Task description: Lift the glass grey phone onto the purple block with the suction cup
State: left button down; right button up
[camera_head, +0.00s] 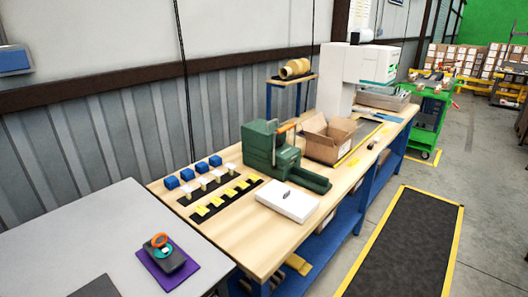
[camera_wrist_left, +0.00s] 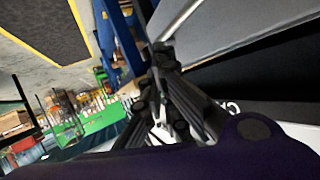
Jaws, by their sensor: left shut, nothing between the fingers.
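A flat purple block (camera_head: 196,267) lies on the grey table at the lower left of the head view. A dark grey slab, which looks like the phone (camera_head: 176,262), is on top of it, within its outline. A suction cup (camera_head: 161,242) with a teal body and an orange ring stands on the slab. Whether it is stuck to the slab, I cannot tell. My left gripper (camera_wrist_left: 160,62) shows only in the left wrist view, its dark fingers together and empty. Neither the phone nor the block is recognisable in that view. My right gripper is not in view.
A dark flat piece (camera_head: 96,287) lies on the grey table (camera_head: 75,237) at the bottom edge. The wooden bench (camera_head: 225,232) beside it carries blue blocks (camera_head: 187,174), a white box (camera_head: 287,201), a green machine (camera_head: 272,150) and an open carton (camera_head: 328,142). Much of the grey table is clear.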

pick_arm(q)
jog(key=s+f+n+g+y, duration=0.1)
jog(key=s+f+n+g, duration=0.2)
jog(key=s+f, duration=0.6)
jog(key=s+g, duration=0.1)
jog(key=s, duration=0.1)
jog(key=shift+s+a+n, duration=0.3)
jog(key=shift+s, duration=0.1)
jog(key=shift+w, duration=0.1)
dwell(0.6)
